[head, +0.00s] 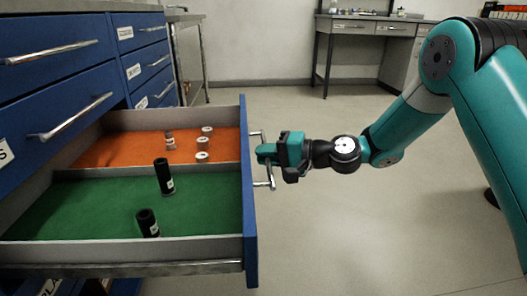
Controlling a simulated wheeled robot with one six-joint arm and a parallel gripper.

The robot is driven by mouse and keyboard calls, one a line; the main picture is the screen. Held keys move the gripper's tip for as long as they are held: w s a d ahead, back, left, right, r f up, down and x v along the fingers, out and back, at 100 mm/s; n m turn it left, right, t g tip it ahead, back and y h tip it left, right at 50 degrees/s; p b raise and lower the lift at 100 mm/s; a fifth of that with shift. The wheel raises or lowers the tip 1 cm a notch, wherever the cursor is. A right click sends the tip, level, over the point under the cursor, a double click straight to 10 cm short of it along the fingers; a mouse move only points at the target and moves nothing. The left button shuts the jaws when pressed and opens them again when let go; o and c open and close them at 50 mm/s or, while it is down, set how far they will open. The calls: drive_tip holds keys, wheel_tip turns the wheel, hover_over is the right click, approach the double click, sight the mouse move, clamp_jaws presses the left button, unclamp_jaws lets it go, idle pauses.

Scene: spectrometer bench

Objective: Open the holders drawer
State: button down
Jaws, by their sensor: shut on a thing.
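The open drawer has a blue front panel (249,215) and is pulled well out of the blue cabinet. Its inside is split into an orange-lined compartment (120,150) at the back and a green-lined compartment (95,205) at the front. Several small white-and-metal round pieces (202,156) stand on the orange lining. Two black cylinders with white labels, one (163,177) farther back and one (148,223) nearer, stand on the green. My gripper (264,157) is shut on the drawer's metal handle (271,178), outside the front panel. The fingertips partly hide the handle's middle.
Closed blue drawers with metal handles (72,118) sit above the open one, and more labelled closed drawers (142,60) stand farther back. A grey desk (365,28) stands by the far wall. The floor (340,230) right of the open drawer is clear.

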drive_tip(key=shift+w+d, duration=0.1)
drive_tip(key=shift+d, duration=0.05)
drive_tip(key=c, duration=1.2)
unclamp_jaws()
drive_tip(key=p+v, duration=0.4)
drive_tip(key=v, duration=1.3)
drive_tip(key=shift+s+p, duration=0.25)
drive_tip(key=shift+p, duration=0.05)
drive_tip(key=shift+r, duration=0.15)
